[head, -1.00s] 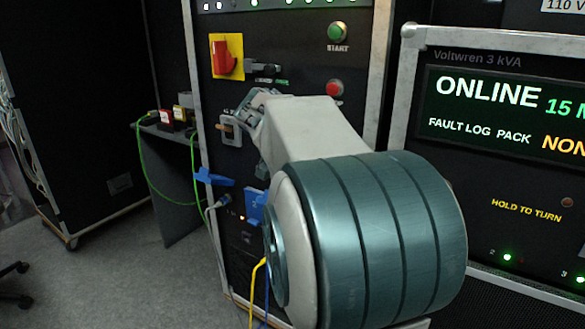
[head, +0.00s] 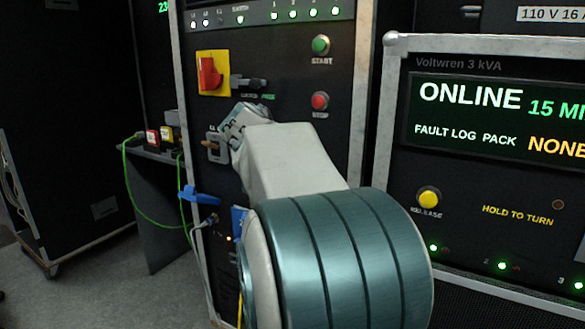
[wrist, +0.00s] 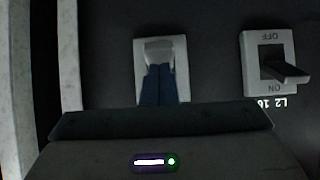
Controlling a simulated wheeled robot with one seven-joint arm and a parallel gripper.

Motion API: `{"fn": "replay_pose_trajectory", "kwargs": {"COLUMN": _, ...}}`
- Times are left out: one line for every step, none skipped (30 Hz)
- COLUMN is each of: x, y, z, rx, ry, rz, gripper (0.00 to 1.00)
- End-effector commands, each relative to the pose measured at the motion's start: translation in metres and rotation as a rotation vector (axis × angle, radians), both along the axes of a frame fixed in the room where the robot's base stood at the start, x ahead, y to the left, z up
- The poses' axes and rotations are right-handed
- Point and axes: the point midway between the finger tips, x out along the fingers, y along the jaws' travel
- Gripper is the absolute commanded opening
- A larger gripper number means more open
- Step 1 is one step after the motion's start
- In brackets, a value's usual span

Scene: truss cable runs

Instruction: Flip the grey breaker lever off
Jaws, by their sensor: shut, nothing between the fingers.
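The grey breaker lever (wrist: 158,50) shows in the wrist view on a light plate (wrist: 181,68), upper middle. My gripper (wrist: 158,68) is shut and empty, its dark blue fingers in front of the plate with tips at the lever's lower edge. I cannot tell whether they touch it. The fingers hide the plate's lower middle. In the head view my gripper (head: 238,122) is at the black rack panel, below the red rotary switch (head: 209,73), and the grey lever cannot be made out there.
A neighbouring breaker with a black lever (wrist: 287,70) sits to the right in the wrist view, marked OFF and ON upside down. A grey bracket (head: 215,156) is left of my gripper. Green START (head: 321,45) and red STOP (head: 320,101) buttons are right. Blue clips (head: 200,195) and cables are below.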

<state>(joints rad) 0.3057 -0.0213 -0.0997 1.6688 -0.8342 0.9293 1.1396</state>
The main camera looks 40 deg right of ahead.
Motion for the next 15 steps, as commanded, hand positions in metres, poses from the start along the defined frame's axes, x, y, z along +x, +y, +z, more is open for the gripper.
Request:
{"fn": "replay_pose_trajectory", "kwargs": {"x": 0.0004, "y": -0.0018, "z": 0.0017, "rx": 0.000, "ry": 0.000, "rz": -0.001, "gripper": 0.00}}
{"fn": "replay_pose_trajectory", "kwargs": {"x": 0.0006, "y": -0.0023, "z": 0.0018, "rx": 0.000, "ry": 0.001, "rz": -0.001, "gripper": 0.00}}
{"fn": "replay_pose_trajectory", "kwargs": {"x": 0.0008, "y": -0.0029, "z": 0.0018, "rx": 0.000, "ry": 0.001, "rz": -0.001, "gripper": 0.00}}
{"fn": "replay_pose_trajectory", "kwargs": {"x": 0.0008, "y": -0.0031, "z": 0.0017, "rx": 0.000, "ry": 0.001, "rz": -0.001, "gripper": 0.00}}
{"fn": "replay_pose_trajectory", "kwargs": {"x": 0.0009, "y": -0.0031, "z": 0.0016, "rx": 0.000, "ry": 0.001, "rz": -0.001, "gripper": 0.00}}
{"fn": "replay_pose_trajectory", "kwargs": {"x": 0.0009, "y": -0.0030, "z": 0.0014, "rx": 0.000, "ry": 0.001, "rz": -0.001, "gripper": 0.00}}
{"fn": "replay_pose_trajectory", "kwargs": {"x": 0.0009, "y": -0.0030, "z": 0.0014, "rx": 0.000, "ry": 0.000, "rz": 0.000, "gripper": 0.00}}
{"fn": "replay_pose_trajectory", "kwargs": {"x": 0.0009, "y": -0.0030, "z": 0.0014, "rx": 0.000, "ry": 0.001, "rz": 0.001, "gripper": 0.00}}
{"fn": "replay_pose_trajectory", "kwargs": {"x": 0.0009, "y": -0.0030, "z": 0.0014, "rx": 0.000, "ry": 0.001, "rz": 0.000, "gripper": 0.00}}
{"fn": "replay_pose_trajectory", "kwargs": {"x": 0.0009, "y": -0.0030, "z": 0.0014, "rx": 0.000, "ry": 0.001, "rz": 0.001, "gripper": 0.00}}
{"fn": "replay_pose_trajectory", "kwargs": {"x": 0.0008, "y": -0.0028, "z": 0.0015, "rx": 0.000, "ry": 0.001, "rz": 0.001, "gripper": 0.00}}
{"fn": "replay_pose_trajectory", "kwargs": {"x": 0.0007, "y": -0.0019, "z": 0.0018, "rx": 0.000, "ry": 0.001, "rz": 0.001, "gripper": 0.00}}
{"fn": "replay_pose_trajectory", "kwargs": {"x": 0.0005, "y": -0.0008, "z": 0.0023, "rx": -0.001, "ry": 0.000, "rz": 0.000, "gripper": 0.00}}
{"fn": "replay_pose_trajectory", "kwargs": {"x": 0.0002, "y": 0.0010, "z": 0.0031, "rx": -0.001, "ry": -0.001, "rz": 0.001, "gripper": 0.00}}
{"fn": "replay_pose_trajectory", "kwargs": {"x": -0.0007, "y": 0.0043, "z": 0.0045, "rx": -0.001, "ry": -0.001, "rz": 0.001, "gripper": 0.00}}
